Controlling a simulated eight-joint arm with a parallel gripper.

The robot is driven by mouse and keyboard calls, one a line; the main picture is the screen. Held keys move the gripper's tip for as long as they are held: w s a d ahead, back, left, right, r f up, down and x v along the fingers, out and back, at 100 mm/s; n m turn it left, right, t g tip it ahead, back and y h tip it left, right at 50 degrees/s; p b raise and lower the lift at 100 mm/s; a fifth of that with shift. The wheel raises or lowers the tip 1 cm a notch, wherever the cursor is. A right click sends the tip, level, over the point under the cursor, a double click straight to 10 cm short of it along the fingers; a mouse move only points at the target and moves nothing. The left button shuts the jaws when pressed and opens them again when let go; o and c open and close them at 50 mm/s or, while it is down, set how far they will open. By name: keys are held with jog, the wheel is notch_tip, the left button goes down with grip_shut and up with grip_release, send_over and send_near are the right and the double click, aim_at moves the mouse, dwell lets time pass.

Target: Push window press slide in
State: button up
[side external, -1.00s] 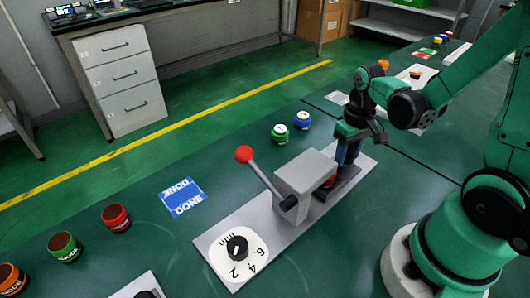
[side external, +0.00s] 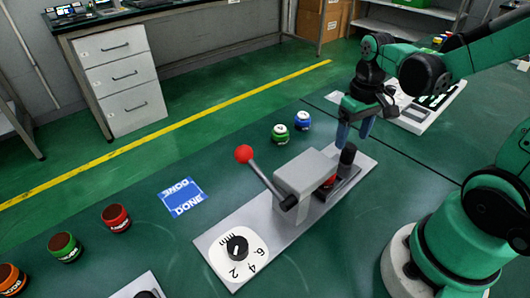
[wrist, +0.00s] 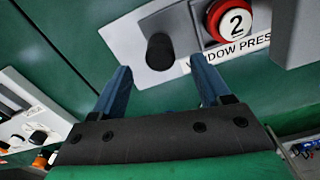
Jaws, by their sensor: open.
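The window press is a grey block (side external: 305,172) on a light plate, with a red-ball lever (side external: 244,154) and a dial (side external: 237,247). Its slide (side external: 346,184) lies at the block's right end. The slide's black knob (side external: 347,154) stands upright; it also shows in the wrist view (wrist: 160,52). A red round piece marked 2 (wrist: 230,20) sits beside the block, partly hidden by it in the side view (side external: 329,181). My gripper (side external: 355,128) is open and empty, its blue fingers above and just behind the knob. In the wrist view, the knob appears beyond the gap between the fingertips (wrist: 160,65).
Green (side external: 280,132) and blue (side external: 302,120) round pieces stand behind the press. A blue DONE mat (side external: 182,197) and several coloured pieces lie left. Another light panel (side external: 425,105) is behind my gripper. Green table is clear between the mat and press.

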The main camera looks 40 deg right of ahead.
aim_at(350, 146)
jog(key=shift+r, duration=0.25)
jog(key=shift+r, duration=0.85)
jog(key=shift+f, duration=2.75)
grip_shut()
